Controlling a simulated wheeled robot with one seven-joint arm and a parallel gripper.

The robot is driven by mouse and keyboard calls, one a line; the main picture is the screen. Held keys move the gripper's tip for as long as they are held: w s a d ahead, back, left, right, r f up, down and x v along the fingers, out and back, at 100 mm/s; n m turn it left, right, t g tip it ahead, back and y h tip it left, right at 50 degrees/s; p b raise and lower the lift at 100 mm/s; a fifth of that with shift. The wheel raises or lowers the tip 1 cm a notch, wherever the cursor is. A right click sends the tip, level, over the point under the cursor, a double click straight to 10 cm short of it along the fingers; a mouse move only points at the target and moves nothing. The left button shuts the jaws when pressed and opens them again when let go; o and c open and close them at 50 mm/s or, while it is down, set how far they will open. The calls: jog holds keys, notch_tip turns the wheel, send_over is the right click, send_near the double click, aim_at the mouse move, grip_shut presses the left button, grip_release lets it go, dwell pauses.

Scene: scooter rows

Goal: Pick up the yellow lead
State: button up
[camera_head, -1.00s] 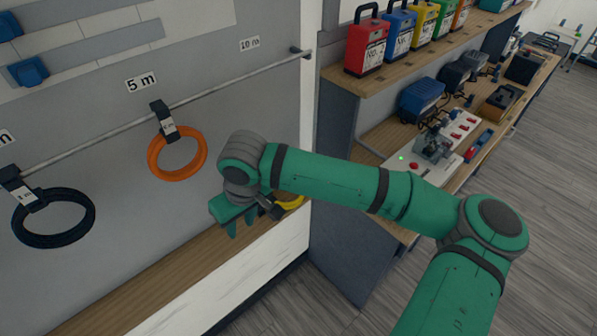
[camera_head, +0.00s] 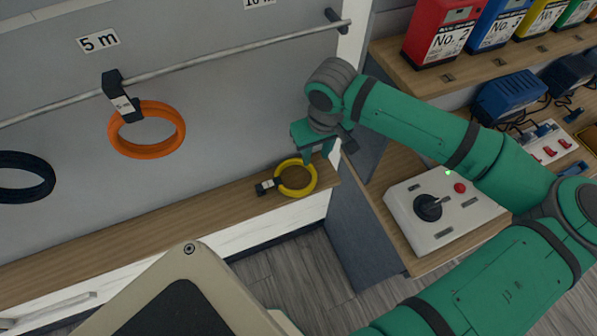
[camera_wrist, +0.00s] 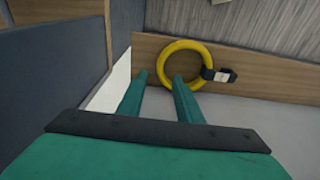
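The yellow lead (camera_head: 312,183) is a coiled ring with a black clip and white tag (camera_head: 267,187). It lies at the right end of the wooden ledge. My gripper (camera_head: 318,156) is just above the ring's far right side, fingers pointing down. In the wrist view the fingers (camera_wrist: 160,75) are apart with nothing gripped. There the right fingertip shows within the yellow ring (camera_wrist: 187,43) and the left one just outside it, so they straddle its rim in the picture. I cannot tell whether they reach down to its level.
An orange lead (camera_head: 121,142) and a black lead (camera_head: 25,192) hang on the left. A metal rail (camera_head: 225,60) runs above the ledge (camera_head: 140,225). A dark cabinet panel (camera_head: 362,225) borders the ledge's right end.

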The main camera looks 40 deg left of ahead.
aim_at(312, 169)
jog(key=f, duration=0.2)
jog(key=s+f, duration=0.1)
jog(key=shift+a, duration=0.35)
jog(key=f, duration=0.2)
jog(key=w+f, duration=0.1)
jog(key=f, duration=0.1)
jog(key=shift+f, duration=0.35)
jog(key=shift+c, duration=0.3)
grip_shut()
